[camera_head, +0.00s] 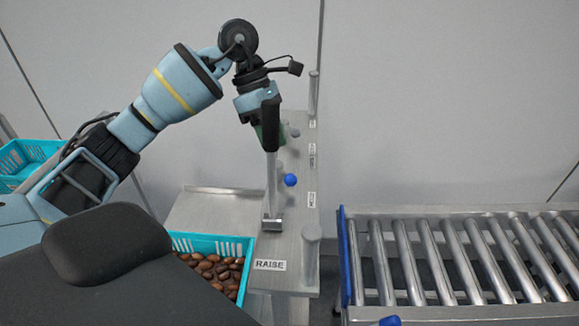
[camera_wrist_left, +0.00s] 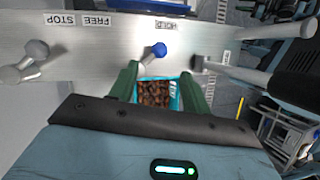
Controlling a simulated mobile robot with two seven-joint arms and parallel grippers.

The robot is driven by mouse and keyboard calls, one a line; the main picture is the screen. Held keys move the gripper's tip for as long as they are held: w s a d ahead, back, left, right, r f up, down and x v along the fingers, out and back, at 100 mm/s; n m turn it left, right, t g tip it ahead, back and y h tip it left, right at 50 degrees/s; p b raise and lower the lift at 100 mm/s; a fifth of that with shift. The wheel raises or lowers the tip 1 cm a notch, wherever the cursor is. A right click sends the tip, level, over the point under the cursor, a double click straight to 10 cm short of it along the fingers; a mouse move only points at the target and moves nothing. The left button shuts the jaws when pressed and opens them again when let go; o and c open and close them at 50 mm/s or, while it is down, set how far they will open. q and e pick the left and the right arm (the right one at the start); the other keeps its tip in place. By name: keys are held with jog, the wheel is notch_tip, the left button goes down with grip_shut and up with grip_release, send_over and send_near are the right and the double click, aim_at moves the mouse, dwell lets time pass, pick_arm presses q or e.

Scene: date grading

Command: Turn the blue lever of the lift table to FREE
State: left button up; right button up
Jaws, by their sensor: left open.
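The blue lever's round blue knob (camera_head: 290,180) stands on the steel panel (camera_head: 296,215) of the lift table. In the left wrist view, the blue knob (camera_wrist_left: 158,50) is beside the HOLD label (camera_wrist_left: 170,25); the FREE label (camera_wrist_left: 97,21) lies further left, then STOP (camera_wrist_left: 58,19). My left gripper (camera_head: 262,138) is above the panel, farther back than the knob and partly hidden by a black-handled lever. In the wrist view its green fingers (camera_wrist_left: 158,82) are apart and empty, with the knob beyond them, apparently not touching. My right gripper is not in view.
The tall black-handled lever (camera_head: 271,180) rises near the RAISE label (camera_head: 270,265), close to my left gripper. Grey knobs (camera_wrist_left: 38,48) stand beyond FREE. A turquoise crate of dates (camera_head: 245,250) sits left of the panel. A roller conveyor (camera_head: 450,255) stands at the right.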

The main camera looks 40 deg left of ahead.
aim_at(287, 174)
pick_arm(q)
jog(key=x, duration=0.7)
jog(key=shift+w+d+f+p, duration=0.1)
jog(key=shift+f+p, duration=0.2)
jog(key=shift+p, duration=0.05)
jog(key=c, duration=0.9)
